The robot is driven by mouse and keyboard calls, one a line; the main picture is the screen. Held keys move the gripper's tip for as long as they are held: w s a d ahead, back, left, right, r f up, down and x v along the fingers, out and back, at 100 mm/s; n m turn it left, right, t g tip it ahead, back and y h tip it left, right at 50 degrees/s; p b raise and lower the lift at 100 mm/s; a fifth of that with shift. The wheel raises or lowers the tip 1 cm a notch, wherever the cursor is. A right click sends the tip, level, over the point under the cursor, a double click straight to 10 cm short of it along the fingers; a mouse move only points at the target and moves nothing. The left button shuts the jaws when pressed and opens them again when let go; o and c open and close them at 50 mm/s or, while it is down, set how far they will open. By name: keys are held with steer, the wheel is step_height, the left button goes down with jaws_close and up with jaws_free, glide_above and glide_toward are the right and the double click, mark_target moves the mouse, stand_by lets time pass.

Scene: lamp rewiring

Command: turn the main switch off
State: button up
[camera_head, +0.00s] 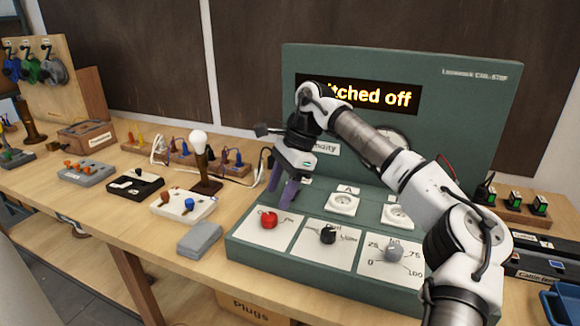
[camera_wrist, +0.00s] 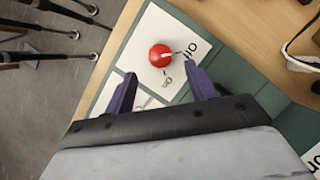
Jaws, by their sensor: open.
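The main switch is a red round knob (camera_head: 268,219) on a white plate at the left of the green console's sloping front. In the wrist view the red knob (camera_wrist: 160,55) has a pale pointer mark that appears to point towards the "Off" label, with "On" printed on another side. My gripper (camera_head: 279,194) is open and empty, above and slightly behind the knob in the head view. In the wrist view its purple fingertips (camera_wrist: 161,75) are spread to either side, just short of the knob. I see no contact.
A black knob (camera_head: 328,235) and a grey dial (camera_head: 394,251) sit to the right on the console. The display (camera_head: 385,97) ends in "itched off"; my arm hides its start. A grey box (camera_head: 200,238) and a lamp bulb (camera_head: 198,141) stand left.

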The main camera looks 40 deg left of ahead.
steer(key=v, duration=0.8)
steer(key=shift+s+f, duration=0.1)
